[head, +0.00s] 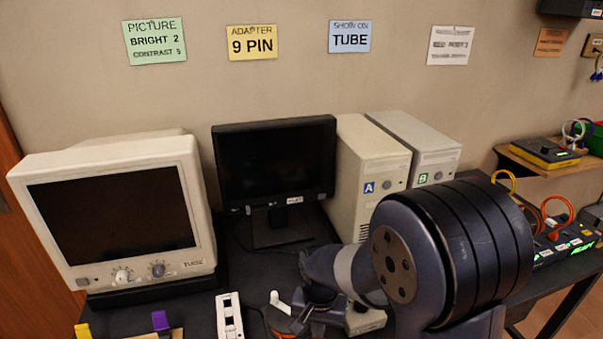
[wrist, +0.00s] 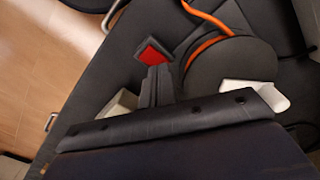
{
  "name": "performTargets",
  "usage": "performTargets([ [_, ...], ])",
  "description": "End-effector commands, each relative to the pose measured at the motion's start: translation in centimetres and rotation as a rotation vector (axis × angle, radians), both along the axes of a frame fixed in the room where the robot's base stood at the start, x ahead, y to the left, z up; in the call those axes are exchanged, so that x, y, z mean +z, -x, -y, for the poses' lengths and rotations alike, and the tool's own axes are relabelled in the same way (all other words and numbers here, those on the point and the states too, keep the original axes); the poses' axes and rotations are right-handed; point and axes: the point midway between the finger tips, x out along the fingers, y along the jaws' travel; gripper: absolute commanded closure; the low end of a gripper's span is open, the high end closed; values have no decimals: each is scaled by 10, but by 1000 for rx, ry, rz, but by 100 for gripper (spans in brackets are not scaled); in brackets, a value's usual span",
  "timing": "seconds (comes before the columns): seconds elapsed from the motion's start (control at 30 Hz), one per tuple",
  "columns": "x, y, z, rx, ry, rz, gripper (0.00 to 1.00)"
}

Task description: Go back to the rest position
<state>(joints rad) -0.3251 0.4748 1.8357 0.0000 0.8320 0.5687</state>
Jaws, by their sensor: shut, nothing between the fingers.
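My gripper (head: 316,312) is low over the front of the dark table, in front of the flat black monitor (head: 276,160). In the wrist view its fingers (wrist: 157,82) are together with nothing between them. A small red patch (wrist: 152,50) shows just beyond the fingertips; I cannot tell what it belongs to. My arm hides part of the table and the lower fronts of the two computer towers.
A beige tube monitor (head: 120,210) stands at left. Tower A (head: 375,165) and tower B (head: 425,150) stand behind my arm. A white switch strip (head: 229,315) lies near the front. An orange cable (wrist: 208,42) and a white piece (wrist: 256,95) lie near my gripper.

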Motion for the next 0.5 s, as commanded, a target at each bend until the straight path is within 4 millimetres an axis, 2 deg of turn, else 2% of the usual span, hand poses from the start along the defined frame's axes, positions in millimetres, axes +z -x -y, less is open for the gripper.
performTargets([
  [0.03,-9,0,0,0,0,0,100],
  [0.13,-14,0,0,0,0,0,100],
  [0.5,-11,0,0,0,0,1,100],
])
